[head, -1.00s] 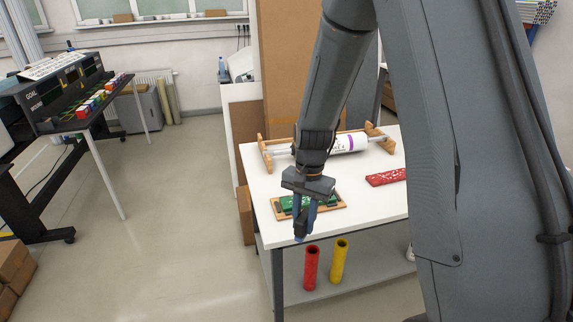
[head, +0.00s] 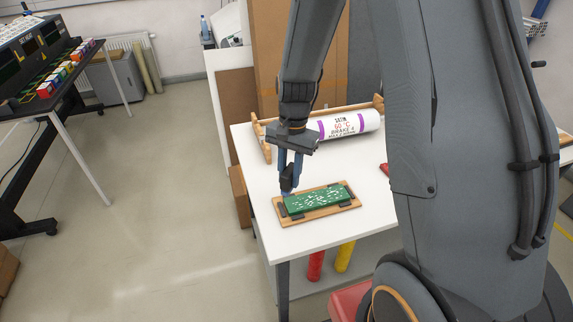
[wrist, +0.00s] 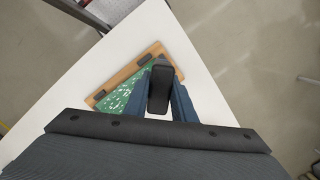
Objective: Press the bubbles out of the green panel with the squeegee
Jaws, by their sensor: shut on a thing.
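The green panel (head: 322,198) carries many white bubble patches and lies on a wooden board (head: 321,212) with dark clamps, near the front edge of the white table. The wrist view also shows the green panel (wrist: 120,99), partly hidden by my gripper. My gripper (head: 288,180) is shut on a dark piece, the squeegee (wrist: 160,88), which shows as a black block between the blue fingers. The gripper points down at the panel's left end. I cannot tell whether the squeegee's edge touches the panel, as the edge is hidden.
A white roll (head: 350,124) with purple bands lies in a wooden rack (head: 267,141) behind the panel. A red piece (head: 384,169) is partly hidden by my arm. Red (head: 315,265) and yellow (head: 345,255) tubes stand below the tabletop. The table left of the board is clear.

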